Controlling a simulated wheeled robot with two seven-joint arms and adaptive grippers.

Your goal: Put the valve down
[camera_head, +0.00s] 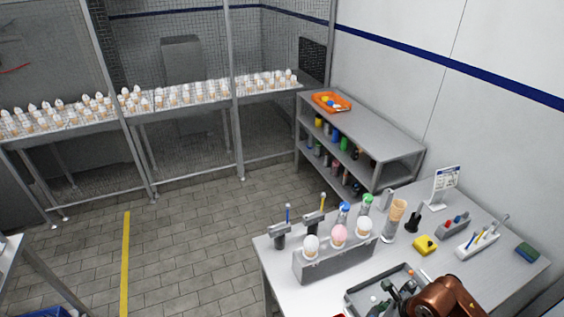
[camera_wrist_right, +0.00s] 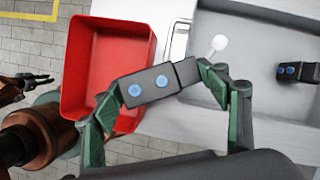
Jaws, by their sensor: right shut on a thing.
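The valve (camera_wrist_right: 158,84), a black block with two blue round ends, is between the fingers of my right gripper (camera_wrist_right: 160,88) in the right wrist view. The fingers are shut on it. It hangs across the edge between a red bin (camera_wrist_right: 110,42) and a grey tray (camera_wrist_right: 248,98). In the head view my right gripper (camera_head: 397,302) is over the tray (camera_head: 362,293) at the bottom edge, and the valve cannot be made out. Part of my left gripper (camera_wrist_right: 42,80) shows at the left of the wrist view. Its opening is unclear.
A similar black block with blue ends (camera_wrist_right: 298,71) and a white-tipped piece (camera_wrist_right: 217,44) are in the tray. A grey rack with ice cream cones (camera_head: 328,264) stands behind the tray. A yellow block (camera_head: 425,245) and a pen holder (camera_head: 478,243) stand right.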

